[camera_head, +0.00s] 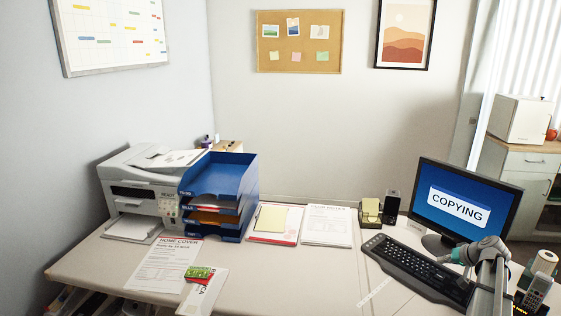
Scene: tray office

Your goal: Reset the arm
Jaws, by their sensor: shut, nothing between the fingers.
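My arm (490,262) rises at the lower right, in front of the monitor and over the keyboard's right end. My gripper (445,258) is small in this view, at the left end of the arm, just below the monitor's lower edge. It is shut and empty, above the desk near the keyboard (408,267). The fingertips are hard to make out in detail.
The monitor (462,200) reads "COPYING". A phone (536,292) and a paper roll (544,263) stand close right of my arm. The printer (142,190) and blue tray stack (219,186) stand at the left. The desk's front middle (290,285) is clear.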

